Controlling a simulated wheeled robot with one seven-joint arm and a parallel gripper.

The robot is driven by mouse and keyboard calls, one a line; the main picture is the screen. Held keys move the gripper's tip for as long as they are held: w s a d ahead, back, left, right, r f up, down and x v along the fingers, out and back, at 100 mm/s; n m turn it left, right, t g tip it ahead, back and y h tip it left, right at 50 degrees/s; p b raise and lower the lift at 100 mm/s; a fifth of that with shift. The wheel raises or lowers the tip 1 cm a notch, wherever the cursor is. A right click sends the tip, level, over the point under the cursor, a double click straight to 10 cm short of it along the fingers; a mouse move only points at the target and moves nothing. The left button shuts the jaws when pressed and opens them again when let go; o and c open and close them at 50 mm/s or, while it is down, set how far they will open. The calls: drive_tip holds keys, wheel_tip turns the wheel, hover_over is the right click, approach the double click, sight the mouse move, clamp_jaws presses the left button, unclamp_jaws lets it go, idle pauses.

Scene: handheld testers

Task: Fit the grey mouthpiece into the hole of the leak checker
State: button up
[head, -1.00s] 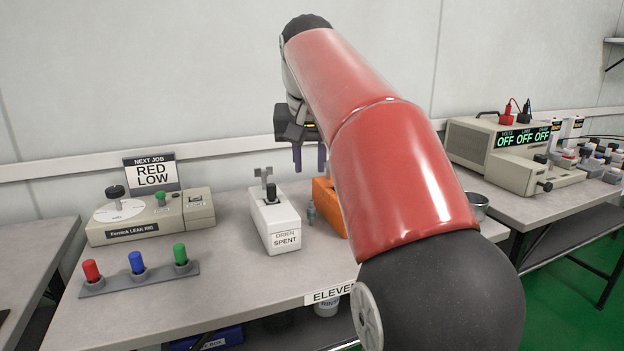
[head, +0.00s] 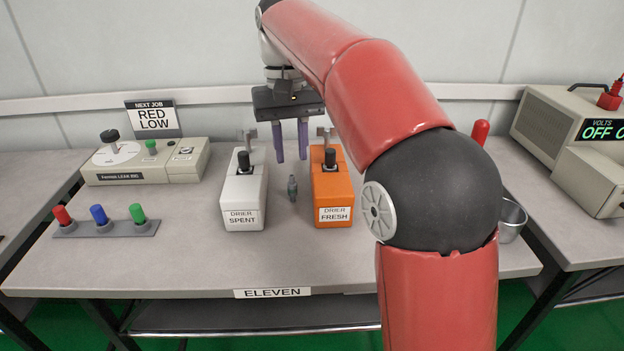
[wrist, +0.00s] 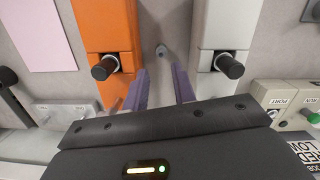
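The grey mouthpiece (head: 292,188) is a small, upright grey-blue piece on the bench between the white and orange driers. It also shows in the wrist view (wrist: 161,50), in the gap between them. My gripper (head: 291,155) is open, with two purple fingers pointing down and apart. It is above and behind the mouthpiece in the head view and holds nothing. The leak checker (head: 135,176), a beige box marked as a leak rig, stands at the back left with a dial, a green knob and a small square panel.
The white drier marked SPENT (head: 243,200) and orange drier marked FRESH (head: 333,190) stand close on either side of the mouthpiece. A rack (head: 107,229) with red, blue and green pegs lies front left. A metal cup (head: 511,220) stands right. The bench front is clear.

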sight(292, 183)
drive_tip(key=f, duration=0.2)
drive_tip(key=s+f+b, duration=0.1)
drive_tip(key=f, duration=0.3)
drive_tip(key=shift+s+f, duration=0.35)
drive_tip(key=shift+s, duration=0.05)
drive_tip(key=shift+c, duration=0.2)
clamp_jaws()
